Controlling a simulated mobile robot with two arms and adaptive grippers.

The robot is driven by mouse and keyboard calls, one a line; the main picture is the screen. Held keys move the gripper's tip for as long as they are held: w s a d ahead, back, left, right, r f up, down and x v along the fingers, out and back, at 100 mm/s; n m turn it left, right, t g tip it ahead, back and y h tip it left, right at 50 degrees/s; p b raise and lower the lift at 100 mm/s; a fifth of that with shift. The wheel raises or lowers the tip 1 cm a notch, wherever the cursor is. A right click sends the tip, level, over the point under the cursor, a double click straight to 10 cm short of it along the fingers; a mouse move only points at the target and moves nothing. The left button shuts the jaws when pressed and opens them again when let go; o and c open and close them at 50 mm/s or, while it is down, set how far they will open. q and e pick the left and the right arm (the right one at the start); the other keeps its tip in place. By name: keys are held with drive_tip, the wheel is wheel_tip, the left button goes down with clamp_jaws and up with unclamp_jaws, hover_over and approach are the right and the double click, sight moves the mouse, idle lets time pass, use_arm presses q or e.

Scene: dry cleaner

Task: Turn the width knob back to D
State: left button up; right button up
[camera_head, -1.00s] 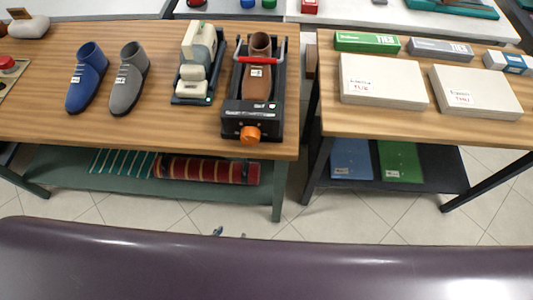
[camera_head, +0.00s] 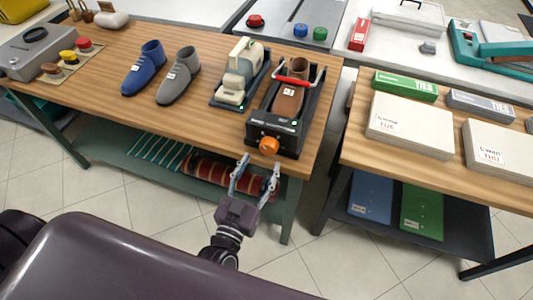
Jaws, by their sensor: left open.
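The orange width knob (camera_head: 269,145) is on the front of the black shoe stretcher (camera_head: 297,134), near the front right of the left wooden table. A brown shoe (camera_head: 288,97) sits in the stretcher under a red bar. The letter the knob points to is too small to read. My left gripper (camera_head: 256,172) is open and empty, in front of the table edge, below and slightly left of the knob and apart from it. My right gripper is not in view.
A cream machine (camera_head: 242,75) stands left of the stretcher. A blue shoe (camera_head: 144,70) and a grey shoe (camera_head: 181,77) are further left. The right table holds white boxes (camera_head: 409,125). A rolled striped fabric (camera_head: 207,172) lies on the lower shelf behind my gripper.

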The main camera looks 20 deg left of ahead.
sight(267, 151)
use_arm(q)
drive_tip(key=shift+w+d, duration=0.15)
drive_tip(key=shift+w, duration=2.15)
drive_tip(key=c, duration=1.2)
